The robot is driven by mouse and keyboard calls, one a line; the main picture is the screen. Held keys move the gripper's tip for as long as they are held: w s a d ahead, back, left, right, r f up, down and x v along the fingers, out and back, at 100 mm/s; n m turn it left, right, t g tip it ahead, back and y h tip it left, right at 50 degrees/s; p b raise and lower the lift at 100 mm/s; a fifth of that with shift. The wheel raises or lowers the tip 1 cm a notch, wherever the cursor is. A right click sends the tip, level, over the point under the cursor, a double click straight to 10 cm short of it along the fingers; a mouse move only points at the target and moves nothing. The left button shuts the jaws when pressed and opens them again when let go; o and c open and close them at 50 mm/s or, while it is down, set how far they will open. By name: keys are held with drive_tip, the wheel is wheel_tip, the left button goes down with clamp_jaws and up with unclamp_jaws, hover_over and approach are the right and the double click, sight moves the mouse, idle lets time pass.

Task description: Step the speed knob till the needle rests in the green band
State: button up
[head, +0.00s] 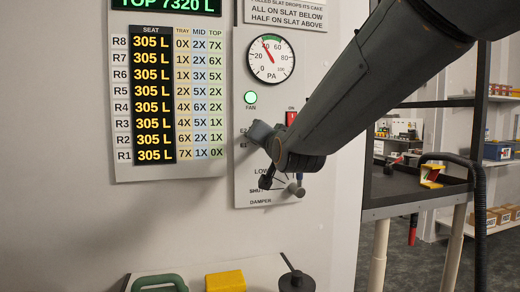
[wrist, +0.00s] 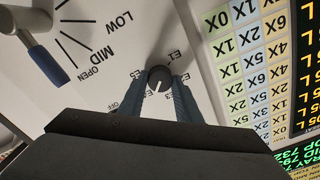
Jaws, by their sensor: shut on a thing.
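The speed knob (wrist: 159,78), dark and round with a white pointer line, is on the white panel in the wrist view. My gripper (wrist: 160,88) is shut on it, one finger on each side. The pointer line runs toward the bottom of the wrist view; E1, OFF and other position labels surround the knob, some partly covered. In the head view my gripper (head: 262,132) is at the panel and hides the knob. The round PA gauge (head: 270,60) is above it. Its red needle points up and slightly left, its tip near the left end of the green band (head: 272,38).
A green FAN lamp (head: 251,98) is lit below the gauge. A red switch (head: 291,118) sits beside my arm. The damper lever with a blue handle (wrist: 48,65) is near the knob. A slat board (head: 168,95) hangs at left.

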drive_tip(key=shift+f+m+b, duration=0.1)
drive_tip(key=shift+m+b, duration=0.95)
drive_tip(key=shift+m, duration=0.15)
drive_tip(key=o, duration=1.1)
drive_tip(key=shift+c, duration=0.2)
drive_tip(key=b+v, duration=0.1)
drive_tip(key=v, duration=0.7)
